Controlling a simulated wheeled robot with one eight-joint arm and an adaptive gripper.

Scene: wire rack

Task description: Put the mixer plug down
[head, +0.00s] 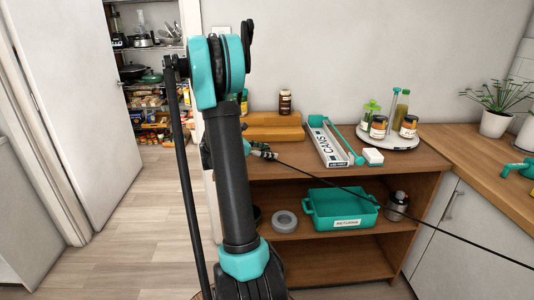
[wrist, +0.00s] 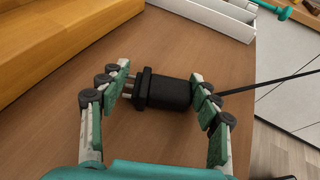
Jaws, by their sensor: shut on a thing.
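The mixer plug (wrist: 165,92) is a black block with metal prongs pointing left in the wrist view. My gripper (wrist: 163,88) is shut on it, with one finger at its prong end and the other at its cable end. The plug is over the brown wooden top of the shelf unit (wrist: 110,130); I cannot tell whether it touches the wood. Its black cable (wrist: 270,82) runs off to the right. In the head view my gripper (head: 262,151) is over the left part of the top, partly hidden by my arm, and the cable (head: 420,217) stretches down to the right.
A yellowish wooden stepped block (head: 272,126) is behind the gripper. A white tray labelled CANS (head: 328,147) is to its right, then a small white block (head: 373,156) and a round tray with jars (head: 402,142). A teal RETURNS bin (head: 340,208) sits on the shelf below.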

